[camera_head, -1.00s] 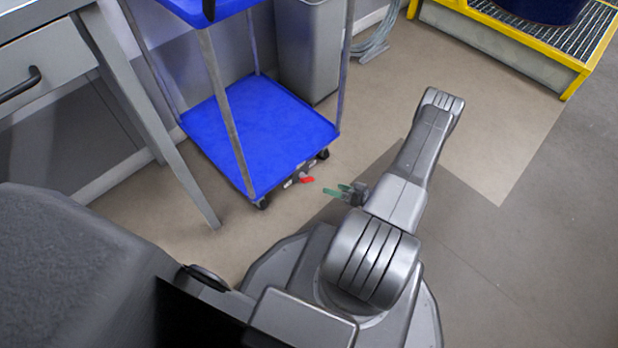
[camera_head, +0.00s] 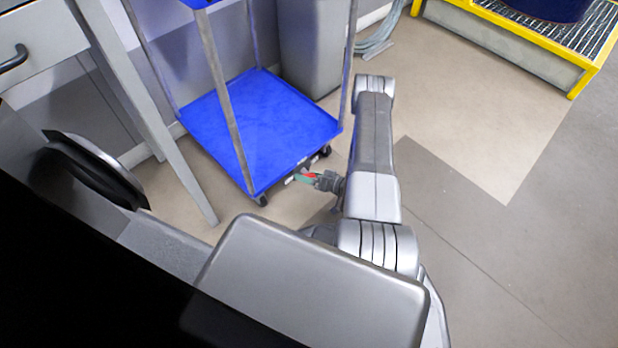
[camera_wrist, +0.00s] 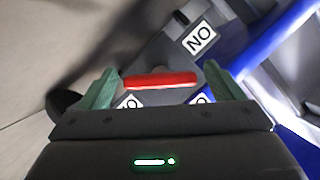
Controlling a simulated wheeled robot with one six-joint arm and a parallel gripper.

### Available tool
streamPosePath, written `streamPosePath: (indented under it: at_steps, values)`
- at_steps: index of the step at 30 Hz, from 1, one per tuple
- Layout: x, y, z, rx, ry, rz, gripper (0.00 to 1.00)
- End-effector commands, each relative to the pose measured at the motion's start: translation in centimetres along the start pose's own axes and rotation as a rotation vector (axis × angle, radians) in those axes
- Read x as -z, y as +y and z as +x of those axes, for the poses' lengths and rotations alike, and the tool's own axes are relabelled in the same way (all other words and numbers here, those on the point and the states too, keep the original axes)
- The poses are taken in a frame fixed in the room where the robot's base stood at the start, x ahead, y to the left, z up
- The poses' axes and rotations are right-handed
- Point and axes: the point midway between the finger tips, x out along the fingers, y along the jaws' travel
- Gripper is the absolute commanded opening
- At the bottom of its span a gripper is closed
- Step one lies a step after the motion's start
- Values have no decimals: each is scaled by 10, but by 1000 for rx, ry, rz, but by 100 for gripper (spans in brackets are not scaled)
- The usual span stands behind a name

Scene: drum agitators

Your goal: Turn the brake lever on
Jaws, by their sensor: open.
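The red brake lever (camera_wrist: 160,81) lies across the picture in the wrist view, on a dark plate at the low edge of the blue cart (camera_head: 262,130). White labels with black letters (camera_wrist: 199,38) sit on the plate; one reads like "ON" upside down, and two others are partly hidden. My gripper (camera_wrist: 163,88) is open, with its green fingers to the left and right of the lever. I cannot tell whether either finger touches it. In the head view my gripper (camera_head: 308,178) is at the cart's front edge, with a bit of red lever showing between the fingers.
A grey bin (camera_head: 309,50) stands behind the cart. A grey desk leg (camera_head: 165,130) stands left of the cart. A yellow-edged step (camera_head: 520,38) is at the upper right. The floor (camera_head: 470,130) right of my arm is clear.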

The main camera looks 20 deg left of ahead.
Motion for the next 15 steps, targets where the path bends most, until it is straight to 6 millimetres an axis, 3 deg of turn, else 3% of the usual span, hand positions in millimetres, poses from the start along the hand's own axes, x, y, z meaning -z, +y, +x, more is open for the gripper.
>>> streamPosePath:
  at_steps: [12, 15]
  values:
    - [0, 0, 7, 0, 1, 0, 87]
    - [0, 0, 7, 0, 1, 0, 70]
